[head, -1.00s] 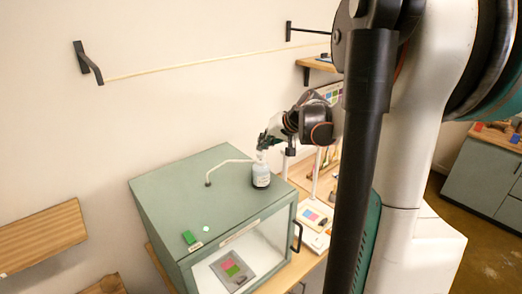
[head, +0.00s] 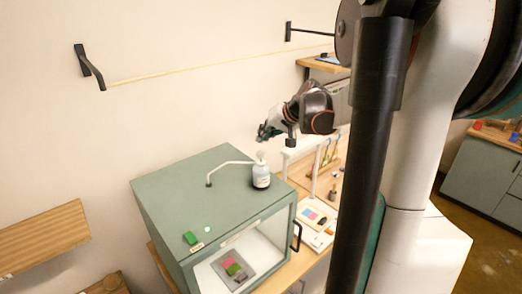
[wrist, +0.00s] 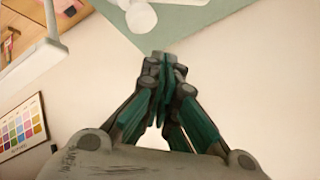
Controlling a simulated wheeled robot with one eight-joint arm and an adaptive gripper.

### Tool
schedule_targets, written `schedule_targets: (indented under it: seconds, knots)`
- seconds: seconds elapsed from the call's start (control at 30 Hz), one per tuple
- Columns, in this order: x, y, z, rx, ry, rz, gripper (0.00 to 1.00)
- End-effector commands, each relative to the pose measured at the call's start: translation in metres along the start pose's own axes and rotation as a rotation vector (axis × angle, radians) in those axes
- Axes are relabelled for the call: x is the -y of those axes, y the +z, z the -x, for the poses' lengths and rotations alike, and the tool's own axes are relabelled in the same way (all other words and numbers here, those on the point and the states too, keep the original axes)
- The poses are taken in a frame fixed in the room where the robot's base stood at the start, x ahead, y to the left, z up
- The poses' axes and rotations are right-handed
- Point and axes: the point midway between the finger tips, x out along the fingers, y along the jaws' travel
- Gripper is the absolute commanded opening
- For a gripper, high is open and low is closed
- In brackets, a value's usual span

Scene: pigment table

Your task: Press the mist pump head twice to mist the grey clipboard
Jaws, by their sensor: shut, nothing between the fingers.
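The mist bottle (head: 261,178) stands upright on top of the green cabinet (head: 160,205), with its pale pump head (head: 260,157) on top and a thin white tube running left into the cabinet top. The grey clipboard (head: 246,281) lies inside the cabinet behind the clear front, with pink and green patches on it. My gripper (head: 262,135) is shut and empty, above the pump head with a visible gap. In the wrist view my closed fingertips (wrist: 168,58) point toward the cabinet top, and part of the white bottle (wrist: 138,12) shows at the upper edge.
A green block (head: 190,238) and a small pale disc (head: 207,229) sit on the cabinet's front left. A wooden bench with a colour card (head: 314,217) and a white stand (head: 314,165) lies to the right. A cord spans the wall behind.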

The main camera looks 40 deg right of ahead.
Motion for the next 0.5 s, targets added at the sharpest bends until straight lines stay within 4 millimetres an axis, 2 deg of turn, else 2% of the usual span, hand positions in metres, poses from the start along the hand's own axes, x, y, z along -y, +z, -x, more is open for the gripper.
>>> schedule_targets:
  seconds: [0.3,0.5]
  knots:
    - [0.015,-0.015,0.02,0.0,0.0,0.0,0.0]
    - [0.015,-0.015,0.021,0.0,0.0,0.0,0.0]
